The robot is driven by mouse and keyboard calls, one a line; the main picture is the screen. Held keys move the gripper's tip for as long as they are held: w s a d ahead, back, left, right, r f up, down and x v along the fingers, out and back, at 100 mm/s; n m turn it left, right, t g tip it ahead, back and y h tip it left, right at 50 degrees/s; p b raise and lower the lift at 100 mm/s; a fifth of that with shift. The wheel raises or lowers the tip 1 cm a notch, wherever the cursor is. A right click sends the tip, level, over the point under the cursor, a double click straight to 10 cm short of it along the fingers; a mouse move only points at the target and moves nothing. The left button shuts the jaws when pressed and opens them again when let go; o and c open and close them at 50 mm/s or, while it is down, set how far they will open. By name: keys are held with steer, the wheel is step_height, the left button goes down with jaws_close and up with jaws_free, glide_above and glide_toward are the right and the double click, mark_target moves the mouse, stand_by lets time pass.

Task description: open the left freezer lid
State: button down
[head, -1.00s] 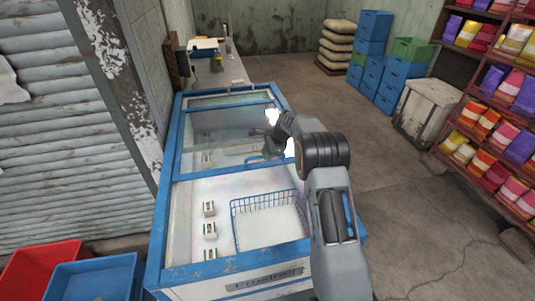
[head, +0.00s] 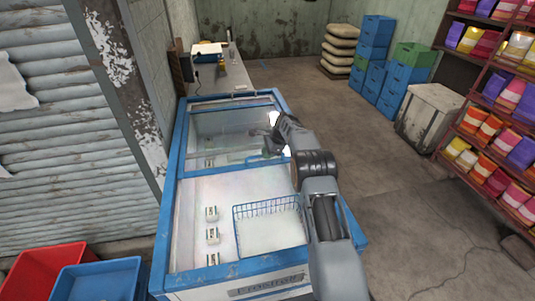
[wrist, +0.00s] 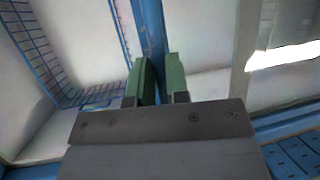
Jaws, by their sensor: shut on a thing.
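The blue-framed chest freezer (head: 164,215) stands in front of me, with a sliding glass lid (head: 232,122) over its far half. The near half looks uncovered, with white cartons (head: 212,234) and a blue wire basket (head: 268,209) inside. My gripper (head: 268,151) is at the blue bar along the glass lid's near edge, toward its right end. In the wrist view, its green fingers (wrist: 159,78) are shut on a blue bar (wrist: 151,35), which looks like the lid's handle. The arm hides part of the freezer's right side.
Red (head: 42,268) and blue (head: 98,281) crates sit at the lower left. A counter (head: 232,75) adjoins the freezer's far end. Blue crates (head: 375,80), a white box (head: 428,115) and a loaded shelf (head: 480,130) stand right. Floor right of the freezer is clear.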

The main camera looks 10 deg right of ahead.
steer(key=c, duration=1.1)
jaws_free()
steer(key=b+v, duration=0.1)
steer(key=v, duration=1.2)
steer(key=shift+r+b, duration=0.4)
steer(key=shift+d, duration=0.15)
